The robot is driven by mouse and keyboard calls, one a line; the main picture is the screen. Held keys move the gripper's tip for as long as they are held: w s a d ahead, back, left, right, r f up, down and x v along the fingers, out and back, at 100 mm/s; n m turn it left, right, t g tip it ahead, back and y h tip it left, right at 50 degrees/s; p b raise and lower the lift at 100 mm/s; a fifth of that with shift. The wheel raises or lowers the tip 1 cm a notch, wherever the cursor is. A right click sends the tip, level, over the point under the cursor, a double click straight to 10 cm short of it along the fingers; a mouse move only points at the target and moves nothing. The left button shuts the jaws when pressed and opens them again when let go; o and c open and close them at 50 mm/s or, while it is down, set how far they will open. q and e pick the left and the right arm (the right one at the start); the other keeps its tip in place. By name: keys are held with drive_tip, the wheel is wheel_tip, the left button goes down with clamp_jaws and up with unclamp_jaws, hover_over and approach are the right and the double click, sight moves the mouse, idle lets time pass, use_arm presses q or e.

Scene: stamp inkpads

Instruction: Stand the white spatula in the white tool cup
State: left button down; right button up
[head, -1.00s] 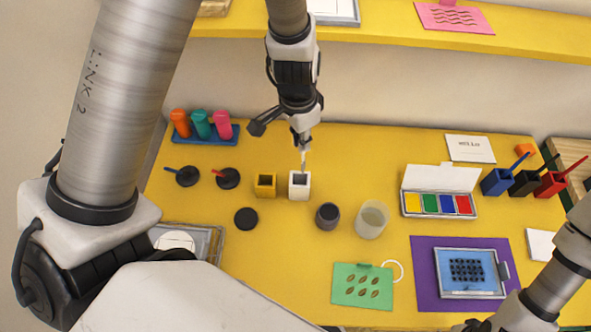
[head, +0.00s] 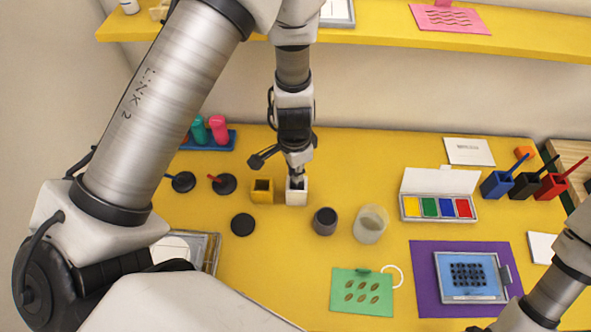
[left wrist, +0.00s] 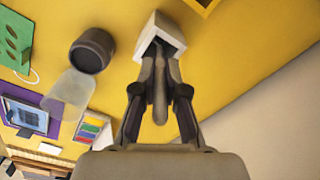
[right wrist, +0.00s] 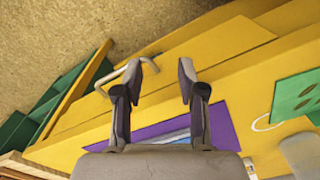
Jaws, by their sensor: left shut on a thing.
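The white tool cup (head: 297,197) stands upright on the yellow table, and it also shows in the left wrist view (left wrist: 172,28). My left gripper (head: 297,178) is right over the cup's mouth, pointing down, with its fingertips at the rim. It is shut on the spatula (left wrist: 160,105), which looks grey in shadow and lies between the fingers in the left wrist view, its far end at the cup's opening. In the head view the gripper and cup hide the spatula. My right gripper (right wrist: 168,78) is open and empty, near the table's front edge.
A yellow cup (head: 262,191) stands close left of the white cup. A dark grey cup (head: 325,221) and a translucent cup (head: 370,224) stand to its right. A black disc (head: 243,225) lies in front. The paint box (head: 438,206) is farther right.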

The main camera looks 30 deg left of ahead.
use_arm(q)
drive_tip(key=c, duration=1.2)
unclamp_jaws()
drive_tip(key=shift+r+p, duration=0.25)
drive_tip(key=shift+p, duration=0.15)
wheel_tip(320, 180, up, 11)
drive_tip(key=shift+s+f+p, duration=0.15)
drive_tip(key=shift+f+p, duration=0.05)
drive_tip(key=shift+p, duration=0.15)
drive_tip(key=shift+r, duration=0.5)
